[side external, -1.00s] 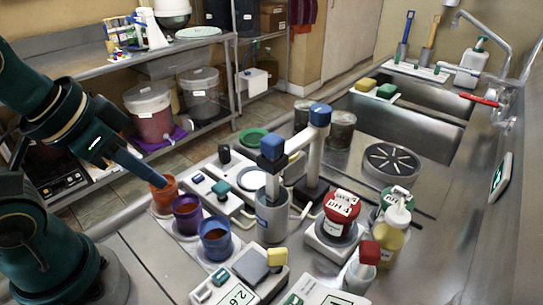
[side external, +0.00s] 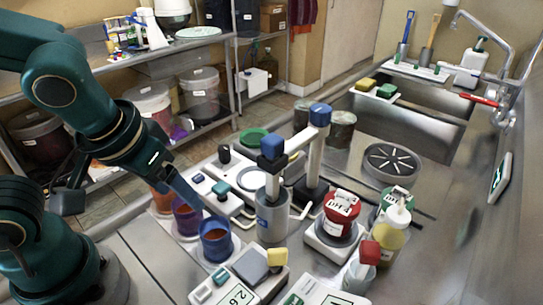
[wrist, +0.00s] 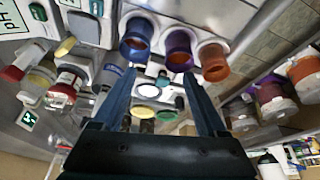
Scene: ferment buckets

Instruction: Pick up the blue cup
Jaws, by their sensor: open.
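The blue cup (side external: 216,240) stands upright at the near end of a row of three cups on a pale holder; reddish-brown contents show inside it. In the wrist view the blue cup (wrist: 136,45) is at upper centre-left, just beyond my left-hand finger. My gripper (side external: 203,208) is open and empty, its tip close to the blue cup's rim and in front of the purple cup (side external: 187,222). In the wrist view my gripper's fingers (wrist: 160,76) are spread, with nothing between them. I cannot tell whether a finger touches a cup.
The orange cup (side external: 161,203) stands at the far end of the row, partly hidden by my arm. A grey metal cylinder (side external: 271,218) stands right of the blue cup. A digital scale (side external: 238,295) lies in front.

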